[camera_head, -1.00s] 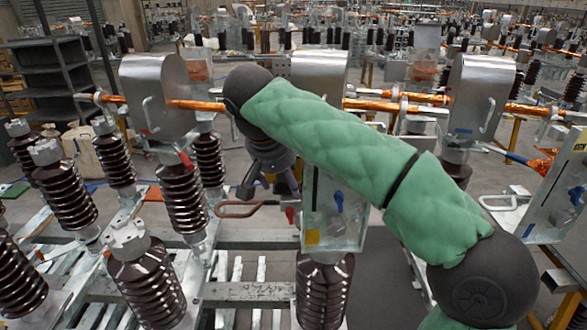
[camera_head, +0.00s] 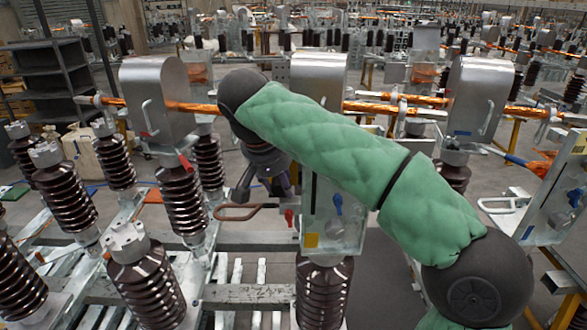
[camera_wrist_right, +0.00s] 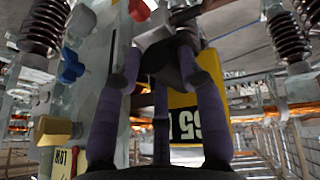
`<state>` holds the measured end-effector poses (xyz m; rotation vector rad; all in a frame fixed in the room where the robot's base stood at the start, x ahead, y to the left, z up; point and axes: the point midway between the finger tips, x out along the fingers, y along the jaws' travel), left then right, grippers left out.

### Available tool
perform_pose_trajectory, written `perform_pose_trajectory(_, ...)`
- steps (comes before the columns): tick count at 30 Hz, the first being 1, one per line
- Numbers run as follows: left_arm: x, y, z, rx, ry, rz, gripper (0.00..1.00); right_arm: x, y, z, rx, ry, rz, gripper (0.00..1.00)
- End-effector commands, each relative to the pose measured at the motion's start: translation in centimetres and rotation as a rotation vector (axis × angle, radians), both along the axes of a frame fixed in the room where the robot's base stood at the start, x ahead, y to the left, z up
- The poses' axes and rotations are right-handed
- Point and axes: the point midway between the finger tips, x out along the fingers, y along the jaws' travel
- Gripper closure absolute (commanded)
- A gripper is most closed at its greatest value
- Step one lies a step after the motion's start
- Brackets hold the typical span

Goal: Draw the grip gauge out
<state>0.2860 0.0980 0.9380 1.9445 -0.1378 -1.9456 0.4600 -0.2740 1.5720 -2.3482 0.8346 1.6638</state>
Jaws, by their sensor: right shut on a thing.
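My right gripper (camera_head: 262,184) hangs below my green-sleeved arm, just left of a pale metal mechanism box (camera_head: 338,215). In the right wrist view its purple fingers (camera_wrist_right: 160,68) are closed around a dark part. A yellow plate marked 65 N (camera_wrist_right: 198,118), apparently the grip gauge, shows right behind the fingers. The dark part seems to belong to it, but the fingers hide the join. In the head view I cannot make out the gauge clearly. My left gripper is not in view.
A brown loop handle (camera_head: 240,211) and a red knob (camera_head: 289,217) are close below the gripper. A blue knob (camera_head: 337,202) sits on the box. Brown ribbed insulators (camera_head: 181,200) stand to the left. An orange busbar (camera_head: 190,107) runs behind.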

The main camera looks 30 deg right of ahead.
Motion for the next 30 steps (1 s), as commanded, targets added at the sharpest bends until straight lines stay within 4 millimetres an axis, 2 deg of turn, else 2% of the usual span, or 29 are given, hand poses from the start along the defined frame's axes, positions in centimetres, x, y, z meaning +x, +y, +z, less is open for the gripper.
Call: perform_pose_trajectory(30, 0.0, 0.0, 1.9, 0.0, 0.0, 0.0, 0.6, 2.2, 3.9, -0.1, 0.002, 0.001, 0.005, 1.0)
